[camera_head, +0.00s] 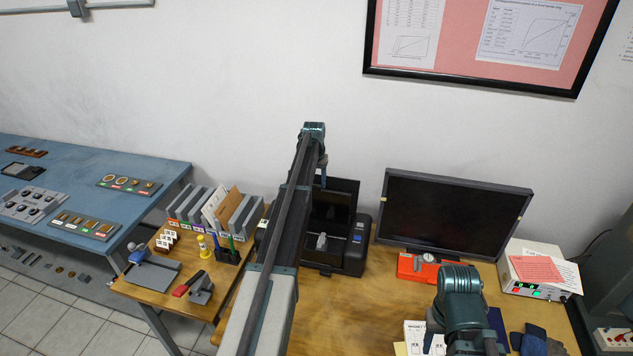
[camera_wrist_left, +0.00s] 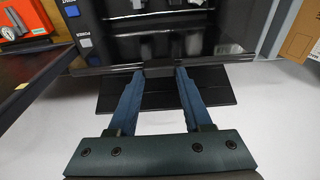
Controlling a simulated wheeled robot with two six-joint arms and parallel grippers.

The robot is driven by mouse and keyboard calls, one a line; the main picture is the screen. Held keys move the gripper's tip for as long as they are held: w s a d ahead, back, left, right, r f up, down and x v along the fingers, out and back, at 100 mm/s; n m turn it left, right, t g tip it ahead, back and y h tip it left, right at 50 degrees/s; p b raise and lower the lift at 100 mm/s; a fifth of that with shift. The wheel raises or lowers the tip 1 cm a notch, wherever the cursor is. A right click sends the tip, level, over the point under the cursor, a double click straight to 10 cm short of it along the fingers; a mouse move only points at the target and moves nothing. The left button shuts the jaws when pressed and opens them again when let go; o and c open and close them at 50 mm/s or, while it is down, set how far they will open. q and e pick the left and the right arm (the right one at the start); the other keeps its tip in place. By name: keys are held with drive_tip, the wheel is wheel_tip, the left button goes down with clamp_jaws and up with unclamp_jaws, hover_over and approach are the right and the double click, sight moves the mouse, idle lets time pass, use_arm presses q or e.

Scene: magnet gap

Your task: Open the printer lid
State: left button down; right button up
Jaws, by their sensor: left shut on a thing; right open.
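The black printer (camera_head: 350,262) stands on the wooden desk, and its dark lid (camera_head: 344,187) is raised at the back. The lid's dark panel (camera_wrist_left: 215,85) spreads behind the fingers. My right gripper (camera_head: 437,340) is low over the desk, away from the printer, its fingers mostly hidden.
A monitor (camera_head: 450,215) stands right of the printer, with a red box (camera_head: 412,268) before it. A white instrument (camera_head: 540,270) is farther right. File holders (camera_head: 215,210) and a pen holder (camera_head: 228,250) stand left. My left arm crosses over the desk.

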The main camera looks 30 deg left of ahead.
use_arm(q)
drive_tip(key=shift+w, duration=0.1)
drive_tip(key=shift+c, duration=1.6)
unclamp_jaws()
drive_tip(key=shift+f, duration=0.1)
drive_tip(key=shift+r, duration=0.2)
wheel_tip(320, 180, up, 13)
drive_tip(key=s+p, duration=0.2)
drive_tip(key=p, duration=1.1)
drive_tip(key=shift+d+r+p, duration=0.2)
drive_tip(key=shift+d+p, duration=0.05)
drive_tip(key=shift+p, duration=0.15)
